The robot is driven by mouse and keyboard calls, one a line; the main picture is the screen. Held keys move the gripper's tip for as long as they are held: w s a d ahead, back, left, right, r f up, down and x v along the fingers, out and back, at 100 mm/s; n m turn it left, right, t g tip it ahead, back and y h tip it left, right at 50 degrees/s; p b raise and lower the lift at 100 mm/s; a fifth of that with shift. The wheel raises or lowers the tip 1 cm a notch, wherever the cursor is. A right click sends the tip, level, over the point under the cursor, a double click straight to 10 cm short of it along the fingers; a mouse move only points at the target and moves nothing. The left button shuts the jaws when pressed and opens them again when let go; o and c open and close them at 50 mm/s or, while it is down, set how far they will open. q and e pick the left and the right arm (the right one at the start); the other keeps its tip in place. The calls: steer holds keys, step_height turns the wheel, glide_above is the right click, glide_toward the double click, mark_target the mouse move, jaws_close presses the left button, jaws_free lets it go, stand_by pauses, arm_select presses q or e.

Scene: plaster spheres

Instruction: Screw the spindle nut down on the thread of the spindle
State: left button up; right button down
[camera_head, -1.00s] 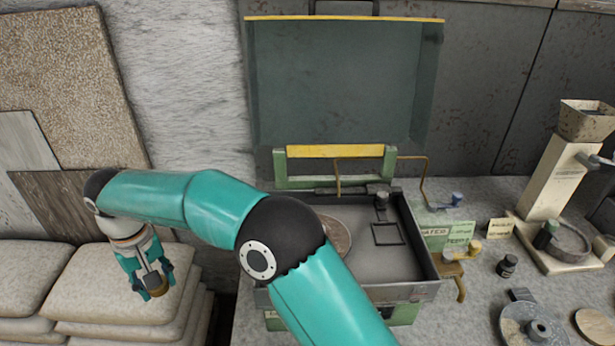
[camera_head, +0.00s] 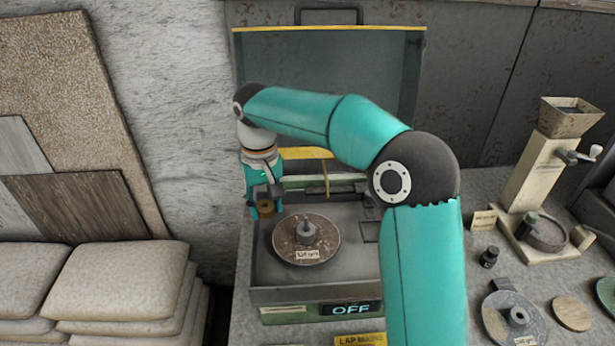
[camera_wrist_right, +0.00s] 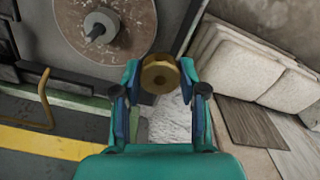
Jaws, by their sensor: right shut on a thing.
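My right gripper (camera_head: 265,206) is shut on the brass spindle nut (camera_head: 265,208), which it holds between its fingertips. In the right wrist view the nut (camera_wrist_right: 160,74) sits between the two fingers (camera_wrist_right: 160,80). The spindle (camera_head: 306,230) stands upright in the middle of a brown round disc (camera_head: 287,247) in the open machine. The nut is apart from the spindle, to its left in the head view. The spindle also shows in the right wrist view (camera_wrist_right: 97,31), up and left of the nut. My left gripper is not in view.
The machine's raised lid (camera_head: 330,60) stands behind. Stacked sacks (camera_head: 120,285) lie to the left. A grinder (camera_head: 540,165), a small dark jar (camera_head: 489,257) and a grey disc (camera_head: 497,312) stand on the right of the bench.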

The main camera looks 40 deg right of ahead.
step_height(320, 180, up, 3)
steer(key=m+p, duration=0.1)
glide_above(307, 219)
steer(key=shift+r, duration=0.2)
steer(key=shift+f+b, duration=1.7)
steer(key=shift+f, duration=0.75)
steer(key=shift+p, duration=0.35)
steer(key=shift+f+b, duration=1.7)
steer(key=shift+f, duration=0.5)
